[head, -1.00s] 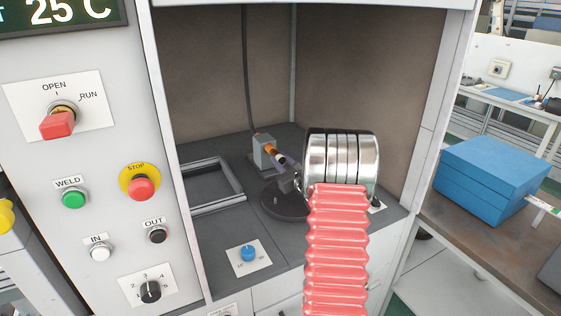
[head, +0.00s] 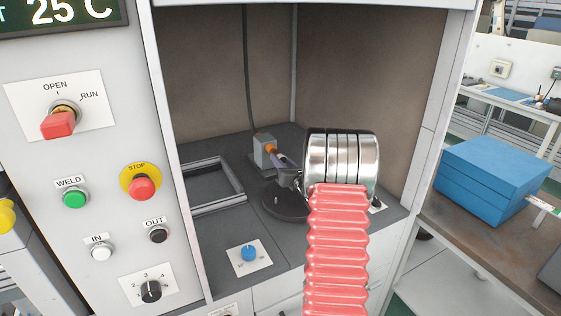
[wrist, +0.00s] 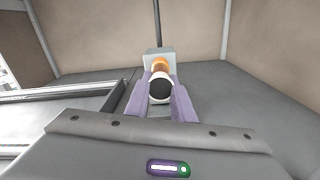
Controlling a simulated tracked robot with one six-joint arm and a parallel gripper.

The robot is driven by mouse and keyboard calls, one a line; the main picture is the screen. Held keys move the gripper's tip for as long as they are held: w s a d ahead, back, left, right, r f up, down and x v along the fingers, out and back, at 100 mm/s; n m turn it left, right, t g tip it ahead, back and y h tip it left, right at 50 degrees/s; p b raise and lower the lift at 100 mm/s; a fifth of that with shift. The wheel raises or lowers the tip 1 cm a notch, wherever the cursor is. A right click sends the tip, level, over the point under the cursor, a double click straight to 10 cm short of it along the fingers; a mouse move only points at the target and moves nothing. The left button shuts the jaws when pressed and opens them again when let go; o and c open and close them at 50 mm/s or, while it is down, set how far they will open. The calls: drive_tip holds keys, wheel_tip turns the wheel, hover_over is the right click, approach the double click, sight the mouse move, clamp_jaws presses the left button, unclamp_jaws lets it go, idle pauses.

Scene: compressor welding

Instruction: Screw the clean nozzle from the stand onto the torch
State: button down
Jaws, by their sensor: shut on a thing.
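My gripper (wrist: 161,90) has purple fingers and is shut on the nozzle (wrist: 160,88), a short cylinder with a pale rim and a dark open end facing the wrist camera. The torch shows as an orange-copper part (wrist: 160,65) straight behind the nozzle, coming out of a grey block (wrist: 158,54). The nozzle lines up with it; I cannot tell how far they are engaged. In the head view, the grey block (head: 265,151) and orange part (head: 271,149) stand at my fingertips (head: 281,160). The nozzle is too small to tell there. I cannot identify the nozzle stand.
A round dark base (head: 284,204) lies below my gripper. A rectangular frame (head: 215,185) is set in the bench to the left. A blue knob (head: 249,253) is at the front. Booth walls close off the back and right. A dark cable (head: 246,80) hangs behind the block.

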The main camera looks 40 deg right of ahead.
drive_tip(key=m, duration=0.3)
drive_tip(key=shift+w+a+r+m, duration=0.1)
drive_tip(key=shift+m, duration=2)
drive_tip(key=c, duration=1.5)
unclamp_jaws()
drive_tip(key=shift+o, duration=0.2)
drive_tip(key=v, duration=1.3)
drive_tip(key=shift+s+a, duration=0.1)
drive_tip(key=shift+s, duration=0.3)
